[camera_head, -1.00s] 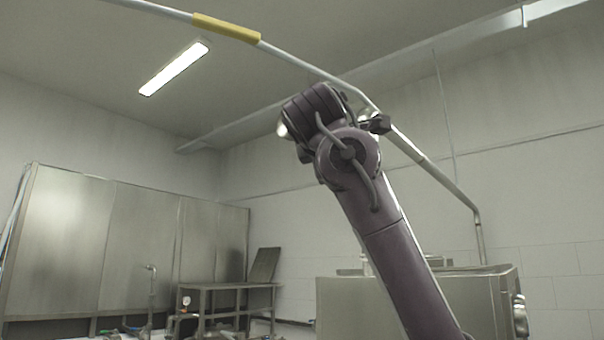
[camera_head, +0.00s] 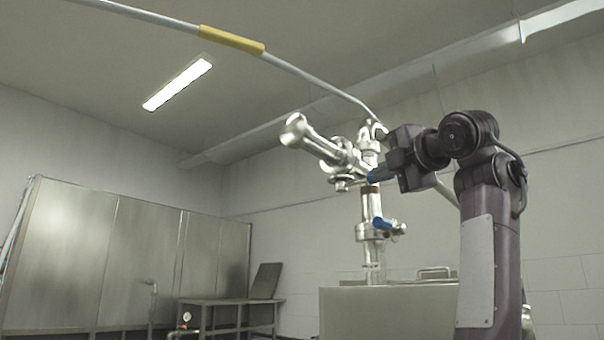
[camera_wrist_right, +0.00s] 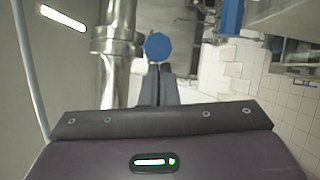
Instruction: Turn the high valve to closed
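The high valve is on the upper part of a shiny metal pipe assembly (camera_head: 345,160). Its blue handle (camera_head: 378,176) points right toward my right gripper (camera_head: 392,166). In the right wrist view the round blue end of this handle (camera_wrist_right: 158,47) shows just beyond my fingertips (camera_wrist_right: 158,70). My two fingers are close together with only a thin gap, and the handle is not between them. They look very near the handle; I cannot tell whether they touch it. My left gripper is not in view.
A lower valve with a blue handle (camera_head: 384,222) sits on the same vertical pipe, close under my right gripper. A steel tank (camera_head: 385,312) stands below. A hose with a yellow sleeve (camera_head: 231,40) arches overhead. Steel panels (camera_head: 130,255) and a table (camera_head: 228,302) are at left.

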